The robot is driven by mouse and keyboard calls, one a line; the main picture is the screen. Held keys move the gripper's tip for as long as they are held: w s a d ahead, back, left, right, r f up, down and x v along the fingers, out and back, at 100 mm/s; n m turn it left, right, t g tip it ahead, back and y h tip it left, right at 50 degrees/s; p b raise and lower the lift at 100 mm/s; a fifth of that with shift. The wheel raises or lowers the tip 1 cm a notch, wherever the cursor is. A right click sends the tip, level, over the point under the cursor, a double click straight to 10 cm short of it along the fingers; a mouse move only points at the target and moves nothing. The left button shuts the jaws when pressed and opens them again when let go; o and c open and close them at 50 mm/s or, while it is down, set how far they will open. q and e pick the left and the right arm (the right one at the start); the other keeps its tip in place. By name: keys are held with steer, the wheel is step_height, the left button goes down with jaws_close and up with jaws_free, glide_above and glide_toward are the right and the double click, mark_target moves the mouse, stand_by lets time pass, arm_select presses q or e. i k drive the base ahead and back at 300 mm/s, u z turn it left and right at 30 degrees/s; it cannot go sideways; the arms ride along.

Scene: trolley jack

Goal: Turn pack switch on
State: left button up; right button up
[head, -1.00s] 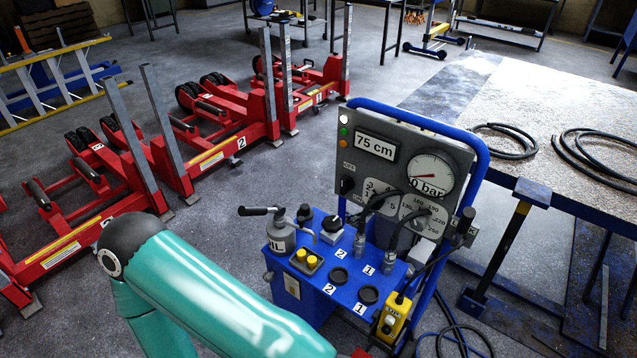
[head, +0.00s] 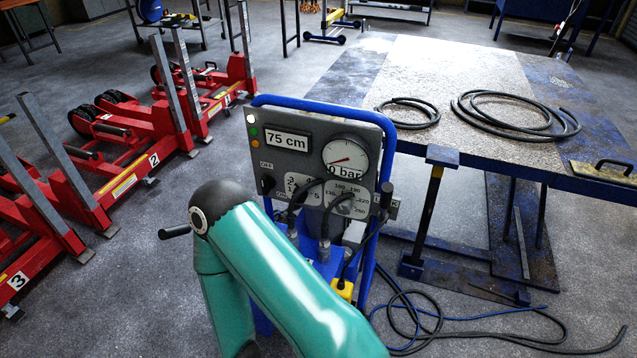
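The power pack's grey control panel (head: 312,135) stands upright in a blue tube frame in the middle of the head view. A dark knob (head: 268,185) sits at the panel's left edge, under a small label that seems to read OFF. Above it are white, green and orange lamps (head: 253,132). The display (head: 288,141) reads 75 cm and the round gauge (head: 346,157) reads near 0 bar. My teal arm stands in front of the pack and hides most of its blue lower body. Neither of my grippers is in view.
Red numbered wheel lifts (head: 130,165) stand at the left. A worktable (head: 450,75) with coiled black hoses (head: 515,112) is at the right. Loose cables (head: 430,320) lie on the floor right of the pack. A black lever end (head: 175,232) sticks out left of my arm.

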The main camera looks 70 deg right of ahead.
mark_target(268, 182)
steer(key=z, duration=0.75)
steer(key=k, duration=0.4)
steer(key=z, duration=0.05)
steer(key=i, duration=0.4)
steer(key=u, duration=0.2)
